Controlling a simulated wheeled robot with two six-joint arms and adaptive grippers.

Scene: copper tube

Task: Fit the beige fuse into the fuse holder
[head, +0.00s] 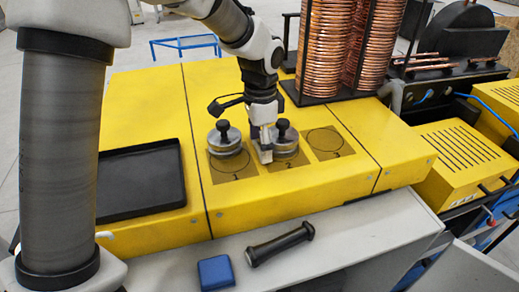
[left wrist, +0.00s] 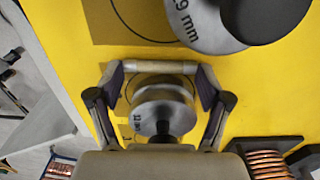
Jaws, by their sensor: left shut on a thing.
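My left gripper (head: 265,157) is low over the yellow machine, between the two round metal discs. In the left wrist view my left gripper (left wrist: 161,70) is shut on a short pale beige cylinder, the beige fuse (left wrist: 160,67), which lies crosswise between its two fingertips. In the head view the gripper mostly hides the fuse. I cannot pick out a fuse holder in either view. My right gripper is not in view.
Metal discs with black knobs stand on marked spots 1 (head: 225,147) and 2 (head: 287,153); spot 3 (head: 325,141) is empty. Copper coils (head: 325,45) stand behind. A black tray (head: 140,182) lies left; a black-handled tool (head: 280,243) and blue block (head: 215,272) lie in front.

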